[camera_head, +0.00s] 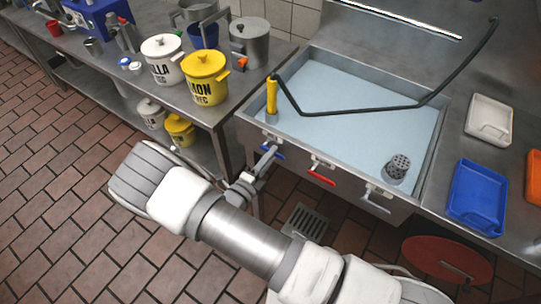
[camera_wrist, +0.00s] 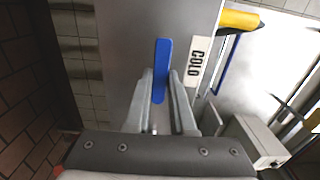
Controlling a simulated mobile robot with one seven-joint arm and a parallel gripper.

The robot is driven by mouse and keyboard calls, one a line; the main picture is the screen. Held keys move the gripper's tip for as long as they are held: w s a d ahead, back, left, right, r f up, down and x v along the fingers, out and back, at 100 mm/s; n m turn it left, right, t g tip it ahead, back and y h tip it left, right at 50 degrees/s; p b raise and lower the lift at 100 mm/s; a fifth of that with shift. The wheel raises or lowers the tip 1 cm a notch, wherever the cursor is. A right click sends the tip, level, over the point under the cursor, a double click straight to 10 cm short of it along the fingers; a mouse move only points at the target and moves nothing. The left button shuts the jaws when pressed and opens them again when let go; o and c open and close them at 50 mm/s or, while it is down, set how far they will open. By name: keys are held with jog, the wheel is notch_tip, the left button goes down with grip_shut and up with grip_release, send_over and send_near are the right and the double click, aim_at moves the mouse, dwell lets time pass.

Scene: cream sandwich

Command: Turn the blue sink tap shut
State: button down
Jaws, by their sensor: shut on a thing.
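The blue sink tap (camera_head: 279,153) is on the front panel of the sink, at its left end. In the wrist view it is a blue lever (camera_wrist: 162,62) beside a white label reading COLD (camera_wrist: 197,62). My gripper (camera_head: 262,166) reaches the tap from the front. In the wrist view its two fingers (camera_wrist: 162,84) are shut on the lower part of the lever, one on each side. The lever's upper part sticks out past the fingertips. The sink (camera_head: 350,95) has a pale blue basin.
A red tap (camera_head: 321,175) and a grey tap (camera_head: 375,202) sit to the right along the panel. A yellow-handled sprayer (camera_head: 271,95) with a black hose stands above. Yellow (camera_head: 206,80) and white (camera_head: 163,60) pots stand on the left counter. The floor in front is open.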

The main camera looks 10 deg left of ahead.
jog(key=c, duration=0.8)
grip_release()
jog(key=shift+o, duration=0.2)
jog(key=shift+s+a, duration=0.1)
jog(key=shift+s, duration=0.05)
jog(key=v, duration=1.7)
